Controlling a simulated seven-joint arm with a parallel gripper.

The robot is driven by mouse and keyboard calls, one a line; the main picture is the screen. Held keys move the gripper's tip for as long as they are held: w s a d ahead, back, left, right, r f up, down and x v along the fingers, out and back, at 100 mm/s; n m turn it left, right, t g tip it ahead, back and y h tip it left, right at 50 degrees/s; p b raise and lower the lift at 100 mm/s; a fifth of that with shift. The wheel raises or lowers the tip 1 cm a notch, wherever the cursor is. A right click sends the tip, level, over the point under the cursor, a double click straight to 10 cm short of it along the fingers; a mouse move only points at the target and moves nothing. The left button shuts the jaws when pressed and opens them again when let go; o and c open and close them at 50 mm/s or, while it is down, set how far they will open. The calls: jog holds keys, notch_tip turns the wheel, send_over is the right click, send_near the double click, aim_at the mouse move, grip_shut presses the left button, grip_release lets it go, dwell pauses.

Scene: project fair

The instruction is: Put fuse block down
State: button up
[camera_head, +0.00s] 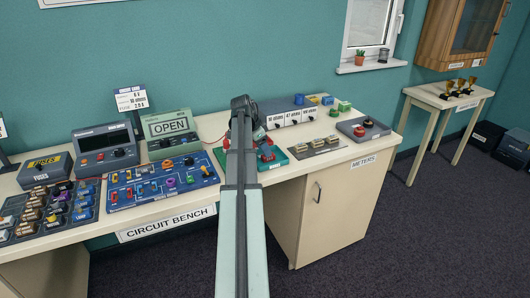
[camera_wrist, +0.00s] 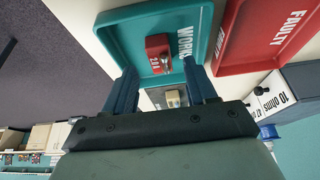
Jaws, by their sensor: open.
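A red fuse block (camera_wrist: 158,44) marked "2 A" lies in the teal tray (camera_wrist: 118,33) labelled WORKS in the wrist view. My gripper (camera_wrist: 160,74) is open, with its two dark fingers pointing at the tray. The fuse block is just beyond the fingertips, apart from them as far as I can see. In the head view, red shows in the teal tray (camera_head: 281,161) beside my arm. My arm hides part of this tray, and my gripper's fingertips cannot be made out there.
A red tray (camera_wrist: 268,62) labelled FAULTY adjoins the teal tray. A grey box with ohm labels (camera_head: 292,118) stands behind. A blue circuit board (camera_head: 125,196), meters and a fuse rack (camera_head: 45,231) fill the left bench. A red-button box (camera_head: 363,129) is at right.

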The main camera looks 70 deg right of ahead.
jog(key=v, duration=0.9)
jog(key=shift+r, duration=0.1)
